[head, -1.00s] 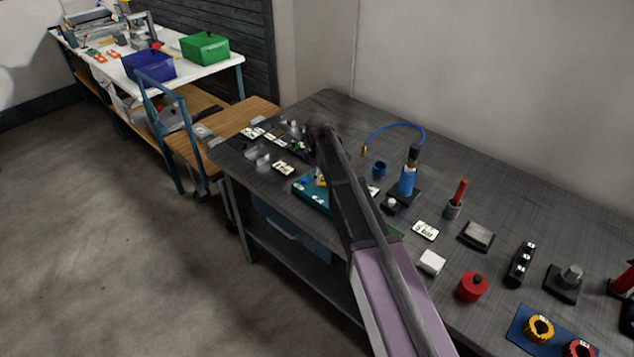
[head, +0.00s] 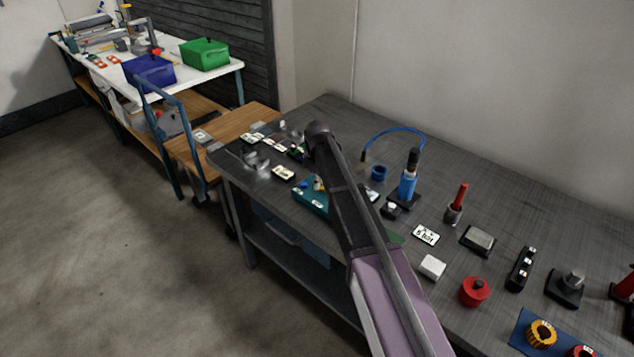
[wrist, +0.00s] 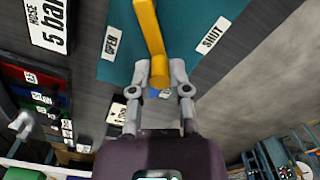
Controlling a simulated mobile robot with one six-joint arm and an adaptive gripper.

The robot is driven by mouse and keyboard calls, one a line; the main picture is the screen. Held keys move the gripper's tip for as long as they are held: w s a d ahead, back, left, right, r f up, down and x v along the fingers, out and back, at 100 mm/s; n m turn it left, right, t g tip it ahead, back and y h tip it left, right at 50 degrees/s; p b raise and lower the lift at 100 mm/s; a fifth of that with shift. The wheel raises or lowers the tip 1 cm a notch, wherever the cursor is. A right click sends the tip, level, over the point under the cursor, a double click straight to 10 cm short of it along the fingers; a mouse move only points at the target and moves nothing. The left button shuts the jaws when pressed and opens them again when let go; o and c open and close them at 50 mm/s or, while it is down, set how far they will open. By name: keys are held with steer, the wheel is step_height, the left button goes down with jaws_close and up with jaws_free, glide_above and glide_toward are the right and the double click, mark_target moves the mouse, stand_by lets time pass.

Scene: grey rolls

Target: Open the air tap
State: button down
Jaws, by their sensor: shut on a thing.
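The air tap's yellow lever (wrist: 150,35) runs down from the top of the wrist view. Its end sits between the fingertips of my gripper (wrist: 160,80), which is shut on it. The tap is on a teal plate (wrist: 180,60) with an OPEN label (wrist: 112,42) left of the lever and a SHUT label (wrist: 212,36) to its right. The lever lies between the labels, nearer OPEN in this view. In the head view the teal plate (head: 309,202) is partly hidden behind my arm, with a bit of yellow above it. My fingertips cannot be made out there.
A blue bottle-shaped unit (head: 408,184) with a curved blue hose (head: 400,132) stands right of my arm on the dark bench (head: 480,170). A "5 bar" card (wrist: 48,22) lies beside the plate. A white block (head: 432,267) and a red knob (head: 474,291) are nearer.

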steer(key=shift+w+m, duration=0.1)
steer(key=shift+m, duration=0.2)
steer(key=m, duration=0.1)
steer(key=w+m, duration=0.1)
steer(key=m, duration=0.1)
steer(key=shift+w+d+m, duration=0.1)
steer(key=shift+w+m, duration=0.2)
steer(key=shift+w+d+m, duration=0.25)
steer(key=shift+w+m, duration=0.15)
steer(key=shift+m, duration=0.6)
steer(key=shift+w+d+m, duration=0.2)
steer(key=shift+w+m, duration=0.15)
steer(key=shift+m, duration=0.65)
steer(key=c, duration=0.6)
jaws_free()
steer(key=shift+s+a+n, duration=0.1)
steer(key=shift+s+n, duration=0.05)
steer(key=shift+n, duration=0.15)
